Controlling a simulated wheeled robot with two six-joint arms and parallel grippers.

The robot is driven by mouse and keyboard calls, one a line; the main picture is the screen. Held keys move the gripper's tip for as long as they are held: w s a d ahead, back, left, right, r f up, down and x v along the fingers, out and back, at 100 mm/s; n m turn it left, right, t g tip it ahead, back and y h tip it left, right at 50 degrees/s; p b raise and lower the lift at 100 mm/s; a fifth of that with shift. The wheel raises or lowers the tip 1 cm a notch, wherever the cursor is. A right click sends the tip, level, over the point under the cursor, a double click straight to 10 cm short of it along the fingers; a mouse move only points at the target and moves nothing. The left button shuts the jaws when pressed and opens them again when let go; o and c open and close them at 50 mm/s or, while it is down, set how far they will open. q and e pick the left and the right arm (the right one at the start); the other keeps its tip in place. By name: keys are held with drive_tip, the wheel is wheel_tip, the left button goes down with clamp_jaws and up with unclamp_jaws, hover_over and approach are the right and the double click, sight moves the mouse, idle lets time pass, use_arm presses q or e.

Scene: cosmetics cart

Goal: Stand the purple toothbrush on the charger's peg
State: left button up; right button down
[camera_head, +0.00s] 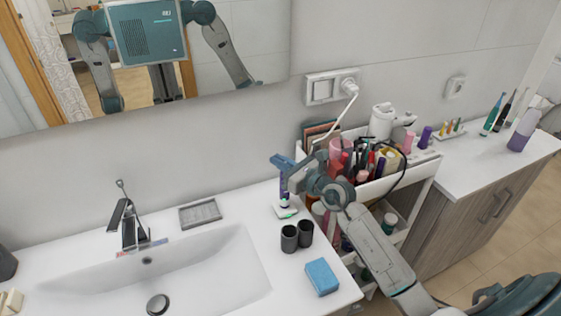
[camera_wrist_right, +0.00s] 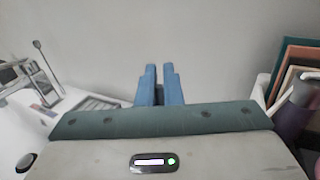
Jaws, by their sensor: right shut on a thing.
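The purple toothbrush (camera_head: 284,187) is upright at the back of the sink counter, directly under my right gripper. My right gripper (camera_head: 283,163) is shut on its upper part, and the fingers hide the head. The white charger (camera_head: 286,212), with a green mark on it, is on the counter right below the handle. I cannot tell whether the handle's lower end is on the peg or just above it; the peg is hidden. In the wrist view the blue fingers (camera_wrist_right: 160,88) are close together, and the toothbrush is not visible there. My left gripper is not in view.
Two dark cups (camera_head: 297,237) and a blue sponge (camera_head: 321,277) stand in front of the charger. A grey soap dish (camera_head: 200,214) and the sink (camera_head: 190,280) are to the left. The crowded cosmetics cart (camera_head: 425,165) is right. Other toothbrushes (camera_head: 492,114) stand on the far-right counter.

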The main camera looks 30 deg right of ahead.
drive_tip(key=shift+f, duration=0.2)
drive_tip(key=c, duration=1.5)
unclamp_jaws()
drive_tip(key=shift+r, duration=0.1)
drive_tip(key=s+a+r+b, duration=0.1)
drive_tip(key=s+a+r, duration=0.1)
drive_tip(key=s, duration=0.5)
drive_tip(key=s+a+r+b, duration=0.2)
drive_tip(key=s+a+r, duration=0.1)
drive_tip(key=s, duration=0.4)
drive_tip(key=shift+s+a, duration=0.3)
drive_tip(key=shift+a, duration=0.55)
drive_tip(key=shift+f, duration=0.1)
